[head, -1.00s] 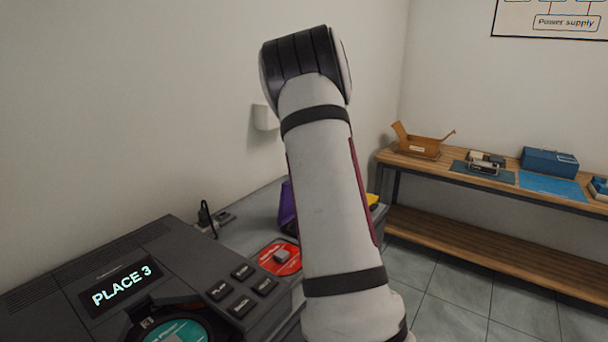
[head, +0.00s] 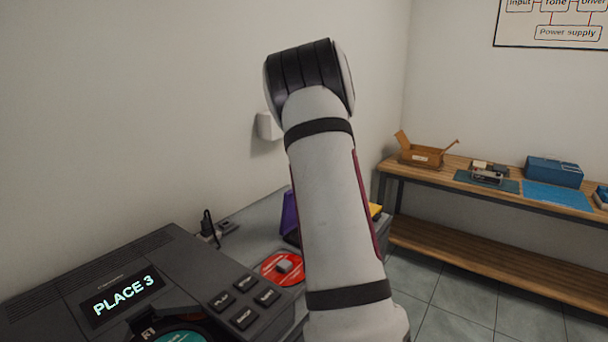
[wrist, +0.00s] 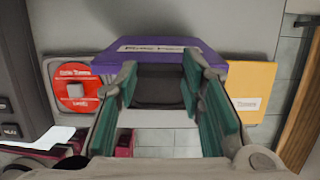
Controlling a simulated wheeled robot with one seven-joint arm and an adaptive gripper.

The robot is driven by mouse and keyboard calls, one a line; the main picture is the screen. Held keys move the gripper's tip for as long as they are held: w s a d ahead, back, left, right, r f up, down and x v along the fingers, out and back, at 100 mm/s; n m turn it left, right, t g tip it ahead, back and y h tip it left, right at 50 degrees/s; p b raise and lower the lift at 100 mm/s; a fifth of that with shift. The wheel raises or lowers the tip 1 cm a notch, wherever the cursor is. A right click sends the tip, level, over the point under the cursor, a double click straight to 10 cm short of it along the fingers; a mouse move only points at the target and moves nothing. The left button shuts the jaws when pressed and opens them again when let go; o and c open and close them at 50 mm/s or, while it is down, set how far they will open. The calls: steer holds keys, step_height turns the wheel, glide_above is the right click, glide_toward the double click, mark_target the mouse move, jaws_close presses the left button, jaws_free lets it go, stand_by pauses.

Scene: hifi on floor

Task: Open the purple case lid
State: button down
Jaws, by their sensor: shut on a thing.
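The purple case (wrist: 160,48) lies ahead of my gripper in the wrist view, with a white label strip on its purple part and a dark inside below. In the head view its purple lid (head: 289,212) stands up steeply beside my arm, which hides the rest of the case. My gripper (wrist: 159,78) has its green-padded fingers on either side of the lid, shut on it across its width. The exact contact at the fingertips is hard to see. The gripper is hidden in the head view.
A red disc (head: 282,267) lies left of the case. A dark player (head: 190,270) showing "PLACE 3" stands at the front left. A yellow sleeve (wrist: 250,88) lies right of the case. A wooden bench (head: 480,230) with boxes stands at the back right.

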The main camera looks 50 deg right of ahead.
stand_by(0.3)
steer(key=c, duration=1)
jaws_free()
steer(key=shift+c, duration=0.2)
steer(key=v, duration=1.2)
